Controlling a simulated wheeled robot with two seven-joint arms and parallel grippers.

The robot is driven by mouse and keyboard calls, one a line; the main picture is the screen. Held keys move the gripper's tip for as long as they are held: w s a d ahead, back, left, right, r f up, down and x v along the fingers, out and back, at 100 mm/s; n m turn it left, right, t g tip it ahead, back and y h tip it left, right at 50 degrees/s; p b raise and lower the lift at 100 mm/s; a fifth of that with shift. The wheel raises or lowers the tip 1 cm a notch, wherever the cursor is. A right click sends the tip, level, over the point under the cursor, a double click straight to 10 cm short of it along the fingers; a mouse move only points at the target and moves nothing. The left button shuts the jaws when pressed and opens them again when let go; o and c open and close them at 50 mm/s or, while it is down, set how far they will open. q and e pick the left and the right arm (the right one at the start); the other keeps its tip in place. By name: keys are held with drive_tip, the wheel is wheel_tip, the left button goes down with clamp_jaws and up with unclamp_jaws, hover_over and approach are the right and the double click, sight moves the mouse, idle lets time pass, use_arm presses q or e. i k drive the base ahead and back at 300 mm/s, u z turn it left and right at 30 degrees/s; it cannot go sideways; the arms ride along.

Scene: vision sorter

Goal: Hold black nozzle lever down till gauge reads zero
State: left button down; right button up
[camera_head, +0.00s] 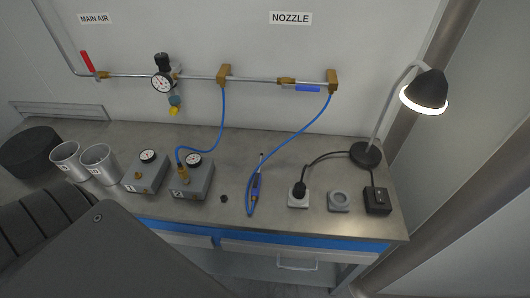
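A blue air nozzle (256,187) lies on the grey bench with its thin dark tip pointing to the back. A blue hose (288,137) runs from it up to the wall pipe. A separate black lever on the nozzle is too small to make out. A round gauge (162,83) sits on the wall regulator. Two more gauges, one on the left grey box (148,156) and one on the right grey box (193,160), face up. Their needles are too small to read. Neither of my grippers is in view; dark arm parts fill the lower left.
A red valve handle (87,61) stands upright under the MAIN AIR sign; a blue handle (307,88) lies along the pipe under NOZZLE. Metal cups (100,163) stand left, a lit lamp (425,90) right. A small black piece (224,199) lies left of the nozzle.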

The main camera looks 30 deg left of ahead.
sight(257, 174)
drive_tip(key=k, duration=0.45)
drive_tip(key=u, duration=0.9)
drive_tip(key=i, duration=0.6)
drive_tip(key=z, duration=0.05)
